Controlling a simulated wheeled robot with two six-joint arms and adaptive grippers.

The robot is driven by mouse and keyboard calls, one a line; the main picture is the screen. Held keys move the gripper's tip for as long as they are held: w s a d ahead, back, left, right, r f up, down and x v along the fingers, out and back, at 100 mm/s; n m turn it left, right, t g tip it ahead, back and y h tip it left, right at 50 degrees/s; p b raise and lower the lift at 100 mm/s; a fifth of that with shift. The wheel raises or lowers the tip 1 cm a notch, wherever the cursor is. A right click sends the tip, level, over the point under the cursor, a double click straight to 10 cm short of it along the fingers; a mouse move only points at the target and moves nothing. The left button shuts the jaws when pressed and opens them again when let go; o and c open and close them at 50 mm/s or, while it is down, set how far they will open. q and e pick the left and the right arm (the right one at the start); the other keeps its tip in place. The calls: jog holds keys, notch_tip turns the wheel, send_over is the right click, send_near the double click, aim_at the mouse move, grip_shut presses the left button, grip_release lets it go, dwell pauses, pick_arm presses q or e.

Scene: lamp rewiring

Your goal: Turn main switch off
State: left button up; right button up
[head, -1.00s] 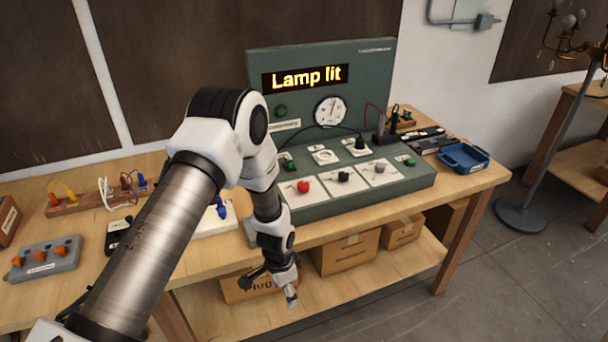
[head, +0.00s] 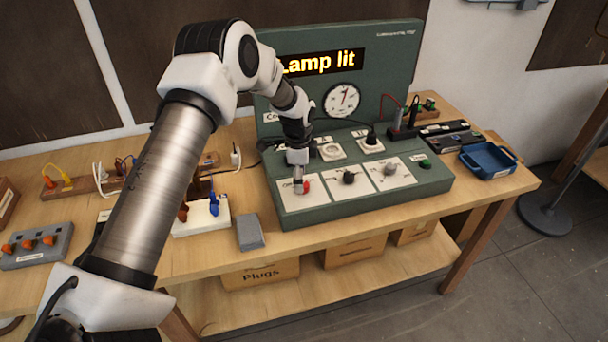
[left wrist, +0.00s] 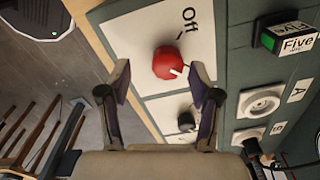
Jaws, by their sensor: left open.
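The red knob (head: 306,186) sits on the left white card of the green console's sloped front. It also shows in the left wrist view (left wrist: 168,62), with a white pointer mark and the word "Off" (left wrist: 190,18) on the card. The pointer does not aim straight at that word. My left gripper (head: 299,187) is at the red knob in the head view. In the left wrist view its open fingers (left wrist: 160,84) stand either side of the line to the knob, and I see no contact. The console display (head: 322,63) reads "Lamp lit". My right gripper is not in view.
Two dark knobs (head: 349,177) (head: 390,169) sit on cards to the right. White sockets (head: 331,151) and a dial (head: 342,100) are behind. A blue tray (head: 487,160) stands at the right, a grey block (head: 250,232) left of the console.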

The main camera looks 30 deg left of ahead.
pick_arm(q)
jog(key=shift+s+a, duration=0.1)
jog(key=shift+s, duration=0.8)
jog(key=shift+f, duration=0.4)
jog(key=w+f, duration=0.1)
jog(key=w, duration=0.1)
jog(key=w+f, duration=0.1)
jog(key=w, duration=0.1)
jog(key=shift+f, duration=0.35)
jog(key=c, duration=0.4)
jog(key=shift+d+r, duration=0.2)
jog(key=c, duration=0.6)
jog(key=shift+s+r, duration=0.4)
jog(key=shift+s, duration=0.1)
jog(key=shift+c, duration=0.8)
jog(key=shift+w+f, duration=0.1)
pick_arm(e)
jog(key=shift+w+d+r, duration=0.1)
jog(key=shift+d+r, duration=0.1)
